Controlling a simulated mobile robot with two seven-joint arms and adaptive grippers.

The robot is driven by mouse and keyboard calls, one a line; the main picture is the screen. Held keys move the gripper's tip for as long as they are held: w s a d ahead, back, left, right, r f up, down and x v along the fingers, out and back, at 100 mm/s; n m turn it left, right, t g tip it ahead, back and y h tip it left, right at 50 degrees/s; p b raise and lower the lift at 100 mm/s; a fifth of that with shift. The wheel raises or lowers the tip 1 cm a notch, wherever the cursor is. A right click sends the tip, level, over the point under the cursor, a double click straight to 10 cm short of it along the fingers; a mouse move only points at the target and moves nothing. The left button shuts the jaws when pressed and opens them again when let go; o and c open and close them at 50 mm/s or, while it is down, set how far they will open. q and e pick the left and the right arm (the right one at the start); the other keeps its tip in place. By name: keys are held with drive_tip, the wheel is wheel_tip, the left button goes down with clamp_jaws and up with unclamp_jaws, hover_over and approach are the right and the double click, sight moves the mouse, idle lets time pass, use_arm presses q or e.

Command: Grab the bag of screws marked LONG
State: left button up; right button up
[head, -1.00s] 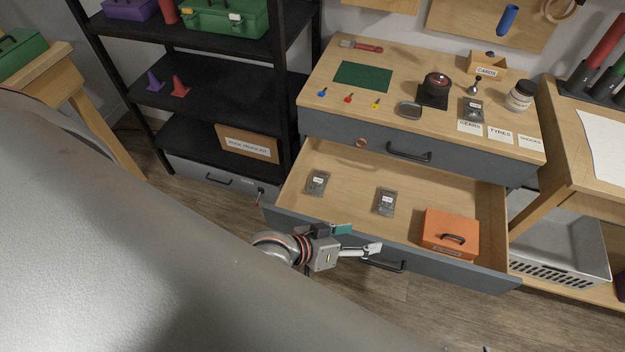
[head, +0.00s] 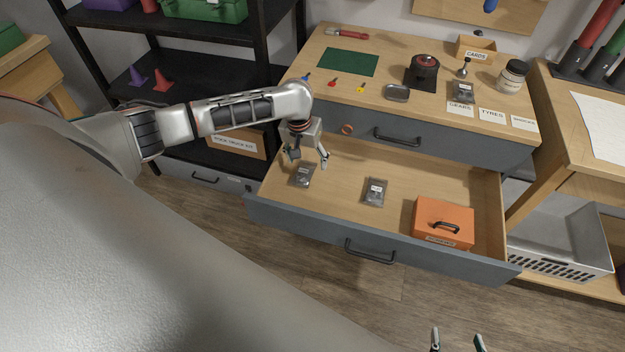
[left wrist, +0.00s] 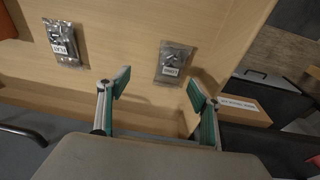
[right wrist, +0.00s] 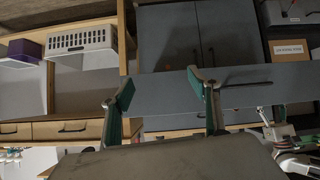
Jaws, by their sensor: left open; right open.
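Two small clear bags with dark contents and white labels lie flat in the open drawer: a left bag (head: 304,175) and a middle bag (head: 375,191). In the left wrist view the left bag (left wrist: 175,63) is on the right and the middle bag (left wrist: 64,43) on the left. I cannot read either label surely, so I cannot tell which says LONG. My left gripper (head: 307,160) is open and empty above the drawer, just over the left bag, not touching it. My right gripper (head: 457,341) is open and empty, low in front of the drawer.
The drawer (head: 340,224) also holds an orange box (head: 443,222) at its right. A black shelf (head: 200,100) stands at the left. The drawer's floor between the bags is clear.

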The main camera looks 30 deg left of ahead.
sight(303, 171)
use_arm(q)
drive_tip(key=shift+a+f, duration=0.15)
drive_tip(key=shift+a, duration=0.7)
drive_tip(key=shift+a+f+y, duration=0.15)
drive_tip(key=shift+y, duration=0.15)
drive_tip(key=shift+f+b, duration=0.55)
drive_tip(key=shift+f, duration=0.35)
drive_tip(key=f+b, duration=0.1)
drive_tip(key=f, duration=0.1)
drive_tip(key=w+f+b, duration=0.1)
drive_tip(key=f, duration=0.1)
drive_tip(key=shift+w+a+f, duration=0.1)
drive_tip(key=shift+a+f, duration=0.1)
drive_tip(key=shift+f, duration=0.2)
drive_tip(key=shift+w+f+b, duration=0.1)
drive_tip(key=shift+f+b, duration=0.25)
drive_tip(key=shift+r, duration=0.15)
drive_tip(key=c, duration=1.2)
